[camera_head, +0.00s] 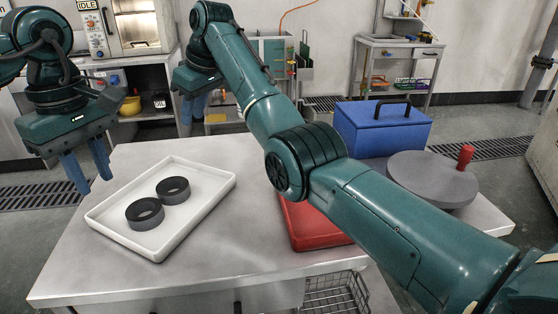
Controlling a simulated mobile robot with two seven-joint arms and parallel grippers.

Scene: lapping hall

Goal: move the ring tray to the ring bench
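A white tray (202,212) lies flat on the grey metal table (110,262) in front of me, at its left part. Two dark grey rings, a nearer ring (145,224) and a farther ring (185,190), lie in it. My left gripper (87,174) is open and empty, fingers pointing down, left of the tray's back left side and apart from it. My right gripper (193,112) is beyond the table's back edge, fingers pointing down; its finger gap is unclear. Nothing shows in it. I cannot tell which bench is the ring bench.
My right arm crosses the table, partly hiding a red tray (312,232). A blue box (382,128) with a black handle and a round grey plate (425,178) with a red knob stand right. Behind are a machine bench (150,60) and a small table (398,42). The table's front left is clear.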

